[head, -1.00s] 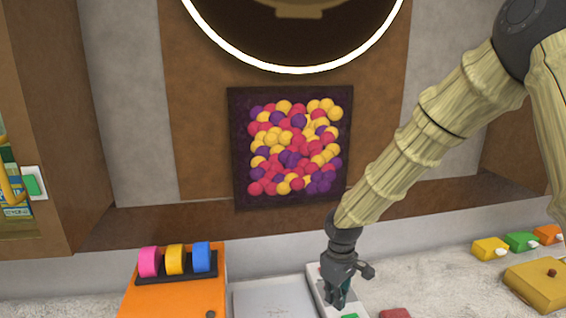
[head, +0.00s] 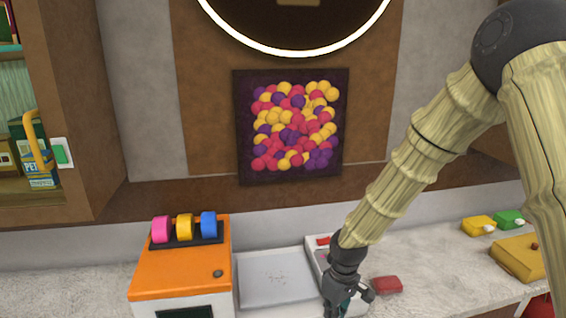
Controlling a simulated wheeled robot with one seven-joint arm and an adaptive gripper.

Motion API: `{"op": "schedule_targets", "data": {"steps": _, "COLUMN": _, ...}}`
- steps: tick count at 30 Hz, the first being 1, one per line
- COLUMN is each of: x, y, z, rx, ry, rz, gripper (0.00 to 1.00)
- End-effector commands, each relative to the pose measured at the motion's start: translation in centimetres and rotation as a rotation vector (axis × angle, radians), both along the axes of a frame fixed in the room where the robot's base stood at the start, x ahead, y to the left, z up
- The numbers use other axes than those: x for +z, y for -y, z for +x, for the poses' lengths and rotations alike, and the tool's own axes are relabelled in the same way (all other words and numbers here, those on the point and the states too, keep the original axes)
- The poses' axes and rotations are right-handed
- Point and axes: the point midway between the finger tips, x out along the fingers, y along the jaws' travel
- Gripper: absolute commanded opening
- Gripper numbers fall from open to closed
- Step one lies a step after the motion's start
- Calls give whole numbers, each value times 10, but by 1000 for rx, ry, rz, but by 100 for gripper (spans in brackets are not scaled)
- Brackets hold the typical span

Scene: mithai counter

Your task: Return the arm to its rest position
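My arm, with wood-textured links and dark joints, reaches down from the upper right in the head view. My gripper (head: 338,303) points downward at the bottom edge, in front of a pale panel (head: 318,258) with a red patch at its top. Its fingers are small and dark, and the frame's edge cuts close to their tips. Something teal shows beside the fingers. I cannot tell whether the fingers are apart or closed, or whether they touch the panel.
An orange-topped machine (head: 180,272) with pink, yellow and blue rolls stands left of a grey tray (head: 275,280). A red block (head: 386,285) lies just right of my gripper. A yellow box (head: 520,258) and small yellow and green blocks (head: 509,219) sit farther right. A shelf cabinet (head: 75,130) stands left.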

Motion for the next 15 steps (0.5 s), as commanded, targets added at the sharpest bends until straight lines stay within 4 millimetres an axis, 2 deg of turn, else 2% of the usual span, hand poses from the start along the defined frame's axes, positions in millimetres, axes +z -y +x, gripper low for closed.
{"op": "schedule_targets", "data": {"steps": 1, "x": -15, "y": 0, "z": -8, "rx": -13, "ry": -10, "rz": 7, "gripper": 0}}
{"op": "schedule_targets", "data": {"steps": 5, "x": -49, "y": -1, "z": -26, "rx": -55, "ry": -24, "rz": 33, "gripper": 0}}
{"op": "schedule_targets", "data": {"steps": 8, "x": -84, "y": -3, "z": -46, "rx": -100, "ry": -38, "rz": 56, "gripper": 0}}
{"op": "schedule_targets", "data": {"steps": 15, "x": -178, "y": 6, "z": -114, "rx": -263, "ry": -67, "rz": 94, "gripper": 0}}
